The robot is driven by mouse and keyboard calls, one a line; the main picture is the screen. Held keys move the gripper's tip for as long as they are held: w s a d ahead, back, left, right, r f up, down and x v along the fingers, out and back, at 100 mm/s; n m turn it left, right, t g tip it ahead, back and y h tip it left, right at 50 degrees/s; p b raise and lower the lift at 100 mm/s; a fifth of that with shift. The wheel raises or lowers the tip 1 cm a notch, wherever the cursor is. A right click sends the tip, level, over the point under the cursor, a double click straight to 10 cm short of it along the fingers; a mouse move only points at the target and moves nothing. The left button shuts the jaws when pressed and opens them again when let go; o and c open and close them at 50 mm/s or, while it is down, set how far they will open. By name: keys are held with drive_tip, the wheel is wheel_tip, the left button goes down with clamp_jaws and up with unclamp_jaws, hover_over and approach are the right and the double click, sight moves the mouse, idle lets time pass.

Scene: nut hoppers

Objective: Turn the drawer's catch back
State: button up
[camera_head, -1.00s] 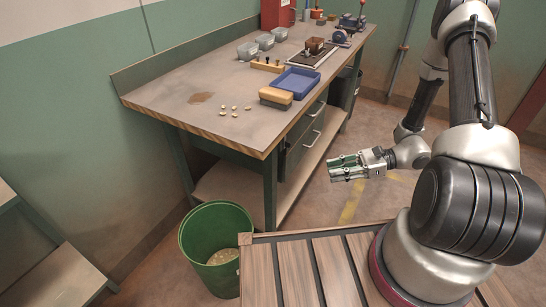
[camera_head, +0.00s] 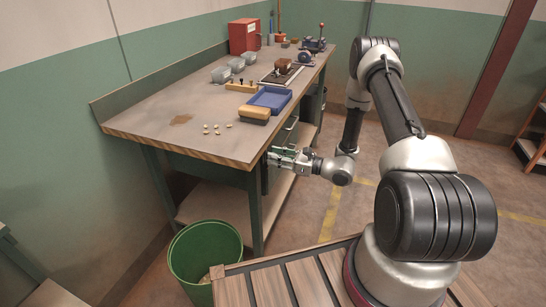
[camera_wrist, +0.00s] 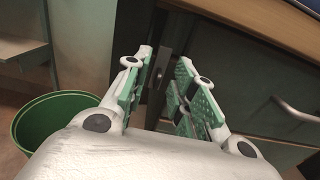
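My gripper (camera_head: 284,157) is at the bench's drawer side, just under the top's right edge. In the wrist view my gripper (camera_wrist: 165,64) is open, its two green-padded fingers apart. A small dark upright piece (camera_wrist: 161,72), which looks like the drawer's catch, shows between the fingers beside the drawer front. I cannot tell whether a finger touches it. The dark green drawer front (camera_wrist: 235,85) is right of the fingers, with a grey bar handle (camera_wrist: 297,110). In the head view my gripper hides most of the drawer front, and the catch cannot be made out.
The workbench top (camera_head: 165,143) overhangs close above my gripper. A green bucket (camera_head: 205,250) stands on the floor near the bench leg, also in the wrist view (camera_wrist: 50,125).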

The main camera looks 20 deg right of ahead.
drive_tip(key=shift+w+a, duration=0.35)
drive_tip(key=shift+a, duration=0.15)
drive_tip(key=shift+c, duration=0.4)
clamp_jaws()
drive_tip(key=shift+m, duration=0.4)
drive_tip(key=m, duration=1.1)
drive_tip(key=w+f+m, duration=0.1)
drive_tip(key=m, duration=0.5)
drive_tip(key=shift+d, duration=0.35)
drive_tip(key=shift+f, duration=0.1)
